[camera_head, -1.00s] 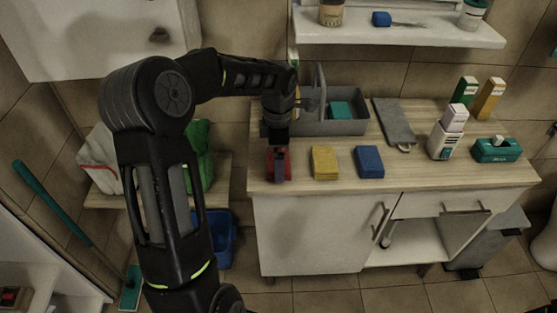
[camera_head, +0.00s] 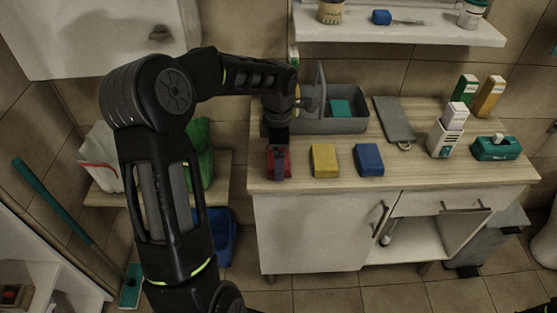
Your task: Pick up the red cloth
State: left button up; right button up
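The red cloth (camera_head: 286,169) lies folded at the left front of the wooden countertop. My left gripper (camera_head: 279,172) points down right over it, and its fingers cover the middle of the cloth. Whether the fingers are open or shut on the cloth is too small and dark to tell. A yellow cloth (camera_head: 324,161) and a blue cloth (camera_head: 369,160) lie to the right, apart from it. My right gripper is not in view.
A grey basin (camera_head: 345,126) with a teal item stands behind the cloths. A grey board (camera_head: 394,120), a white bottle (camera_head: 441,141) and a teal box (camera_head: 496,149) are farther right. A shelf hangs above. The counter's front middle is clear.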

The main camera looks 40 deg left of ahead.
pick_arm(q)
jog(key=c, duration=0.5)
notch_tip(320, 180, up, 10)
jog(key=b, duration=0.1)
dwell(0.7)
